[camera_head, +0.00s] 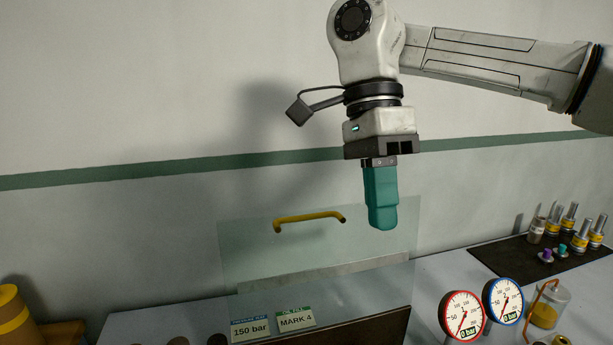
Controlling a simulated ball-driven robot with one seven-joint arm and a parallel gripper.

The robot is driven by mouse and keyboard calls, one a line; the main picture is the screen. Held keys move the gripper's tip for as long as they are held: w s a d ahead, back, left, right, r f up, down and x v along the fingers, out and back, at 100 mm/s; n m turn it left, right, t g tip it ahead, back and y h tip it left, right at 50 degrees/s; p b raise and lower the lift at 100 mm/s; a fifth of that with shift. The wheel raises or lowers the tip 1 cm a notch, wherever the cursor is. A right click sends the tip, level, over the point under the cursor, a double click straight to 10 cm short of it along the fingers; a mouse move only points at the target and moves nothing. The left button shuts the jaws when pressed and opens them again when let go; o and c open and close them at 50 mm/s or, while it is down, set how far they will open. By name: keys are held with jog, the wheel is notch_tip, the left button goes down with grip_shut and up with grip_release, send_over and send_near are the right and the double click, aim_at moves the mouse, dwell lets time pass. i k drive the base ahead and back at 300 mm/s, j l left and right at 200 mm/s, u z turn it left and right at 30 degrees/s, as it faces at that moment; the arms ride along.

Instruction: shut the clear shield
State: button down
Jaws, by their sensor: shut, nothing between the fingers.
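The clear shield (245,235) stands raised at the back of the bench as a see-through upright panel. Its yellow handle (310,218) is near the panel's upper edge. My gripper (382,222) is shut and empty, its teal fingers pointing down. In the picture it is to the right of the handle, overlapping the shield's upper right part. It appears apart from the handle; its depth relative to the panel is hard to tell.
Two gauges, red-rimmed (463,316) and blue-rimmed (504,302), stand at the lower right. A dark mat (510,258) holds several small bottles and fittings. Cards reading 150 bar (250,329) and MARK 4 (296,320) are at the bottom. A yellow-orange object (14,318) is at the far left.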

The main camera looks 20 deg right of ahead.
aim_at(301, 277)
jog(key=i, duration=0.85)
